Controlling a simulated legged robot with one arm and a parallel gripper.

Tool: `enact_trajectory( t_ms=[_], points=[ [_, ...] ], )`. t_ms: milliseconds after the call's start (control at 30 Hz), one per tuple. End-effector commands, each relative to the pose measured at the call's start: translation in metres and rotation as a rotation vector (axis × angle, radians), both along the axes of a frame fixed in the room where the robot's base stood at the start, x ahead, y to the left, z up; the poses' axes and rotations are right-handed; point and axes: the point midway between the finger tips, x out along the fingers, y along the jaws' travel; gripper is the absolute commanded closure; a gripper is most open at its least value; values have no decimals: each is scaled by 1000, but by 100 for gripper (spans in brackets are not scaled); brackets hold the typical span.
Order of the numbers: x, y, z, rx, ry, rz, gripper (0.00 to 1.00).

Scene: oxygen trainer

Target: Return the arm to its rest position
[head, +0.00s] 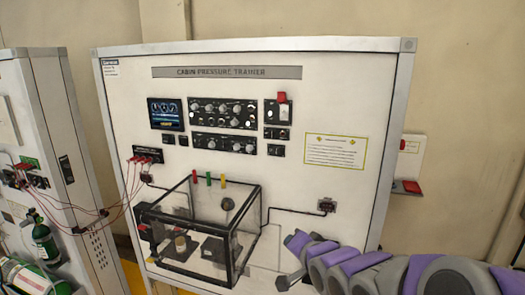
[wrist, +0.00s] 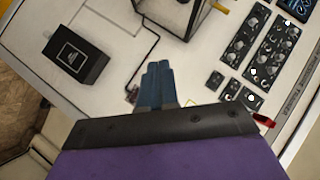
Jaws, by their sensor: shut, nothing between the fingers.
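My arm (head: 375,266), grey and purple, reaches in from the lower right in the head view. Its gripper end (head: 288,281) is in front of the lower right part of the cabin pressure trainer panel (head: 330,90). In the wrist view my gripper (wrist: 158,68) has its blue-grey fingers together with nothing seen between them. The panel (wrist: 110,20) lies beyond the fingers and shows tilted in that view.
A clear box with a black frame (head: 205,225) stands out from the panel, left of my gripper. Red leads (head: 85,205) run to a second cabinet (head: 75,130) at left. A black box (wrist: 75,55) shows in the wrist view.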

Motion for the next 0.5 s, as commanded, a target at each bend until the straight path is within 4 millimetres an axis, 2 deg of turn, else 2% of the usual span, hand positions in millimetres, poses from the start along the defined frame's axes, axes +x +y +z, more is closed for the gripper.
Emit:
enact_trajectory(
  t_ms=[33,100,267,400,500],
  points=[
    [-15,-6,-19,-75,50,4,100],
    [-37,-17,-41,-176,131,17,100],
    [-98,-42,-87,-376,333,72,100],
    [-161,-61,-122,-511,517,150,100],
    [-210,-68,-143,-584,653,227,100]
  ],
)
